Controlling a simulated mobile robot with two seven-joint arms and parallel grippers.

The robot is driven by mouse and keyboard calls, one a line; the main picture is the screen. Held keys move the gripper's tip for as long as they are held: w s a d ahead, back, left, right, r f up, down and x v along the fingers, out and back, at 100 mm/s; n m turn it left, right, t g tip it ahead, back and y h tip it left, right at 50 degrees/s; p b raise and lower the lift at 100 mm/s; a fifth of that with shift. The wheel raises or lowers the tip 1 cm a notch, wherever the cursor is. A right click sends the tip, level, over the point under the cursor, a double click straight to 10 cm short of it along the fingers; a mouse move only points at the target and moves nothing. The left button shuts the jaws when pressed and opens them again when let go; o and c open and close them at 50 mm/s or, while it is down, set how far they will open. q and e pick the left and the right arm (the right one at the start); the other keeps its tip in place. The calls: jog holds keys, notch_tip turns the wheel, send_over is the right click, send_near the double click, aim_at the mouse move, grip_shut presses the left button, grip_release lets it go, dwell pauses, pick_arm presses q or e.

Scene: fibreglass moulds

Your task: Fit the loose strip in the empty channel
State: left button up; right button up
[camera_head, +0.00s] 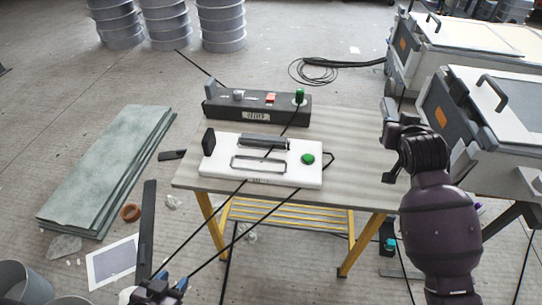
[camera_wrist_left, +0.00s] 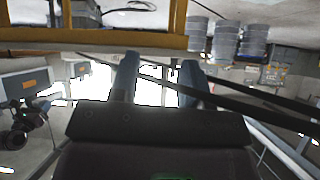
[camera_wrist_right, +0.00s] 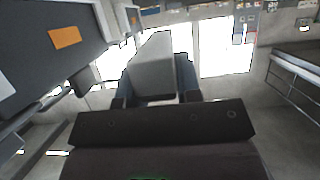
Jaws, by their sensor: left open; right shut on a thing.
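A white plate (camera_head: 225,168) lies on the table. It has a black upright block (camera_head: 208,142) at its left end, a grey strip (camera_head: 263,142) along its far side, an empty outlined channel (camera_head: 258,164) in front of that and a green button (camera_head: 308,158). My right gripper (camera_head: 392,135) is raised at the table's right edge, apart from the plate. In the right wrist view it is shut on a pale grey strip (camera_wrist_right: 152,68); the arm hides much of this in the head view. My left gripper (camera_head: 168,288) is open and empty at the bottom left, low in front of the table.
A dark control box (camera_head: 228,108) with a red switch and green knob stands behind the plate on the table (camera_head: 345,150). White-lidded cases (camera_head: 490,100) stand close on the right. Grey-green sheets (camera_head: 105,165) lie on the floor at left. Thin black lines cross the view over the plate.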

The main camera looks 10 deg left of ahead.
jog(key=shift+r+p, duration=0.45)
jog(key=shift+p, duration=0.1)
jog(key=b, duration=0.2)
send_over(370, 184)
notch_tip(370, 184, down, 6)
notch_tip(370, 184, down, 8)
jog(key=shift+f+b, duration=0.1)
jog(key=shift+b, duration=0.75)
jog(key=shift+f, duration=0.55)
notch_tip(370, 184, down, 6)
jog(key=shift+r+b, duration=0.2)
jog(key=shift+b, duration=0.85)
jog(key=shift+r, duration=0.2)
jog(key=shift+f, duration=0.2)
jog(key=o, duration=1)
jog(key=shift+c, duration=0.2)
pick_arm(q)
jog(key=shift+g, duration=0.3)
jog(key=f, duration=0.4)
jog(key=shift+s+a+f, duration=0.15)
jog(key=shift+s, duration=0.2)
